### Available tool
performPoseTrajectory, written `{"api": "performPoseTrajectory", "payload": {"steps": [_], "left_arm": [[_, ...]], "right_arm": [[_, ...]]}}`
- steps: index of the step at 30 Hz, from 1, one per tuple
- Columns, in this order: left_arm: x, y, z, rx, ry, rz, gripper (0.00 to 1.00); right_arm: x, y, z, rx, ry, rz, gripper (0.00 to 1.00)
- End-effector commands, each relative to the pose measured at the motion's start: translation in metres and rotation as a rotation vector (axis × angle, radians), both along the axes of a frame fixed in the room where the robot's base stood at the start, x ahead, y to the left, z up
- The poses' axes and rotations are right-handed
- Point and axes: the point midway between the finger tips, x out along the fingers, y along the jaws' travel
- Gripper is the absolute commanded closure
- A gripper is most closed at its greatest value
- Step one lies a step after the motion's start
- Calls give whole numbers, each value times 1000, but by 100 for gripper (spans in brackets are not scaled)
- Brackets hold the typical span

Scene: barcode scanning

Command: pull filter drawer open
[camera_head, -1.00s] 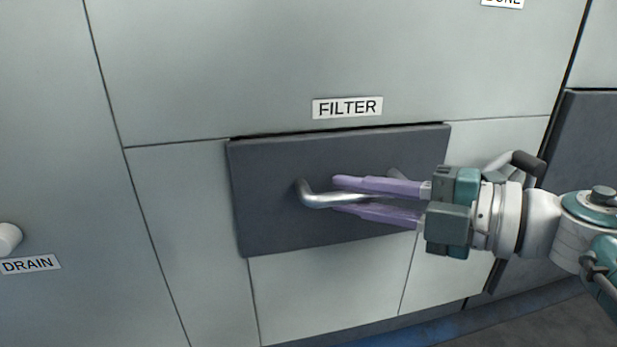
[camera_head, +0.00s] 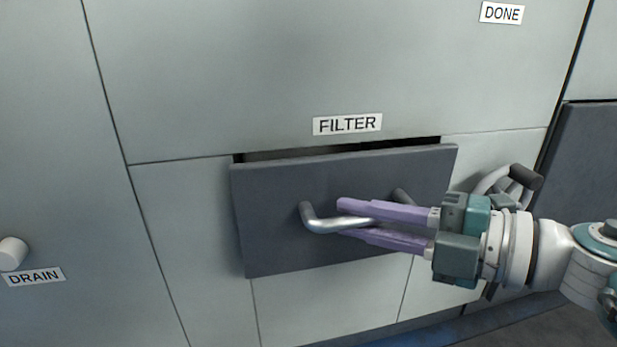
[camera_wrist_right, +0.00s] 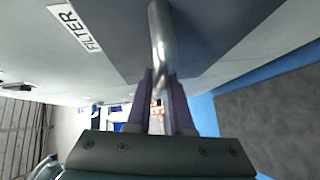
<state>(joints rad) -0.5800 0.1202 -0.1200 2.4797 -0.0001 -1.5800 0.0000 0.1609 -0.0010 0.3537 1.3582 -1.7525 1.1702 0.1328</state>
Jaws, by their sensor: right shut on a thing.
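The dark grey filter drawer front (camera_head: 275,240) is in the middle of the head view, under the FILTER label (camera_head: 347,124). It stands a little out from the wall, with a dark gap along its top edge. Its silver bar handle (camera_head: 325,224) runs across the front. My right gripper (camera_head: 341,219) is shut on the handle, one purple finger above the bar and one below. In the right wrist view the handle (camera_wrist_right: 160,38) runs down between the fingers (camera_wrist_right: 160,80). My left gripper is not in view. The inside of the drawer is hidden.
A white knob (camera_head: 12,253) sticks out at the left above the DRAIN label (camera_head: 34,277). A grey handle (camera_head: 525,178) shows behind my right wrist. A dark panel (camera_head: 590,190) is at the right.

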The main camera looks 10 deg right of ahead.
Motion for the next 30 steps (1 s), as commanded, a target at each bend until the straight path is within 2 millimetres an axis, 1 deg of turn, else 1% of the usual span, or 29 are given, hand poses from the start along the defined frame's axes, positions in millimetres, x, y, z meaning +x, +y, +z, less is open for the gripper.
{"api": "performPoseTrajectory", "payload": {"steps": [1, 6, 12, 18, 24, 30], "left_arm": [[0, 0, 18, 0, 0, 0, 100], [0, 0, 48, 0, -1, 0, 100], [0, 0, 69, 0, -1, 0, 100], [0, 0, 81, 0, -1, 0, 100], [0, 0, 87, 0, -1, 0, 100], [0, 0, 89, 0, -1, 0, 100]], "right_arm": [[-11, -1, 6, -5, 10, 1, 100], [-49, -2, 7, -4, 11, 2, 100], [-96, -4, 4, -2, 9, 1, 100], [-134, -5, 3, -2, 4, 0, 100], [-157, -5, 2, -1, 2, 1, 100], [-165, -6, 1, 0, -1, 2, 100]]}}
